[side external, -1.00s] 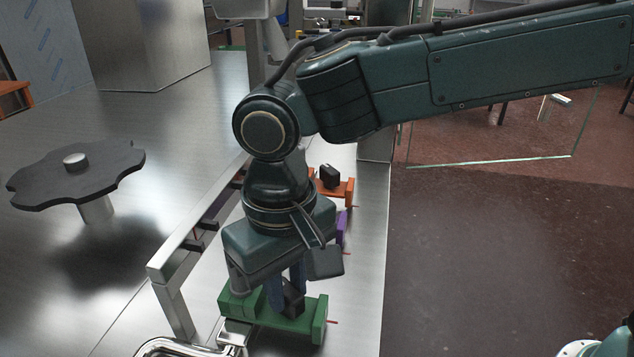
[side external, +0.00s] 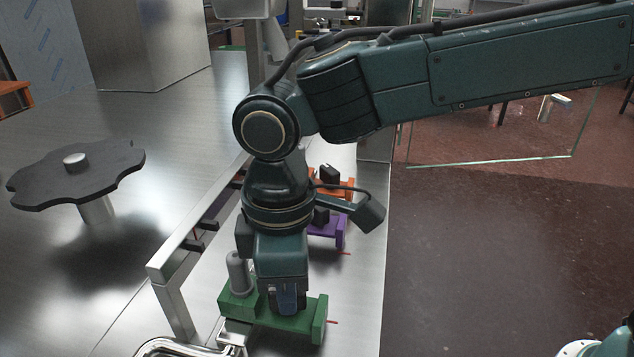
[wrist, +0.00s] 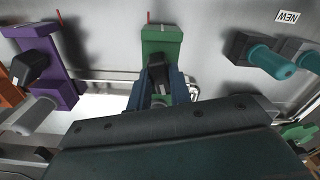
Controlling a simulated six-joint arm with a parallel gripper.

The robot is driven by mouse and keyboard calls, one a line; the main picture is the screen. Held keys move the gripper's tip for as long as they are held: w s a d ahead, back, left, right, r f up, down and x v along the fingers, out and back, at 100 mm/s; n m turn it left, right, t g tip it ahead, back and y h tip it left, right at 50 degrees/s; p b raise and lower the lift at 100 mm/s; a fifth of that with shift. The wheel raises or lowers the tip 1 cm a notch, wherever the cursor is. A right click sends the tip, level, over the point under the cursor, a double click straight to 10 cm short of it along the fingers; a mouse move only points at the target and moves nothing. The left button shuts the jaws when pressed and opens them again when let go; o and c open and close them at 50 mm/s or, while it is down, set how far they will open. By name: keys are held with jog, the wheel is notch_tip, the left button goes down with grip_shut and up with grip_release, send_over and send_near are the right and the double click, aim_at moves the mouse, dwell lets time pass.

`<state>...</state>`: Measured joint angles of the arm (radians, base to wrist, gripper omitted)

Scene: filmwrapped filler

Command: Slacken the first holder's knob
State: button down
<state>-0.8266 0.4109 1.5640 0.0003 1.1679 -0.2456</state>
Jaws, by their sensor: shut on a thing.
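The green holder (side external: 312,324) lies on the metal strip at the near end of a row. It also shows in the wrist view (wrist: 161,36), directly beyond my fingers. My gripper (side external: 287,302) points down at it, with its blue fingers on either side of a black knob (wrist: 157,72). The gripper is shut on this knob; the wrist and fingers hide most of the knob in the side view. A grey cylinder (side external: 237,273) stands upright on the green holder's left part, close beside my gripper.
A purple holder (side external: 337,234) and an orange holder (side external: 346,185), each with a black knob, lie farther along the strip. A metal rail (side external: 182,250) runs along the left. Teal cylinders (wrist: 268,62) on dark blocks sit right in the wrist view. A dark lobed disc (side external: 105,177) stands left.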

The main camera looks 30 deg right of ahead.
jog(key=n, duration=0.5)
jog(key=shift+a, duration=0.1)
dwell(0.3)
jog(key=c, duration=1.3)
grip_release()
jog(key=shift+r, duration=0.15)
notch_tip(320, 180, up, 14)
jog(key=shift+f, duration=0.2)
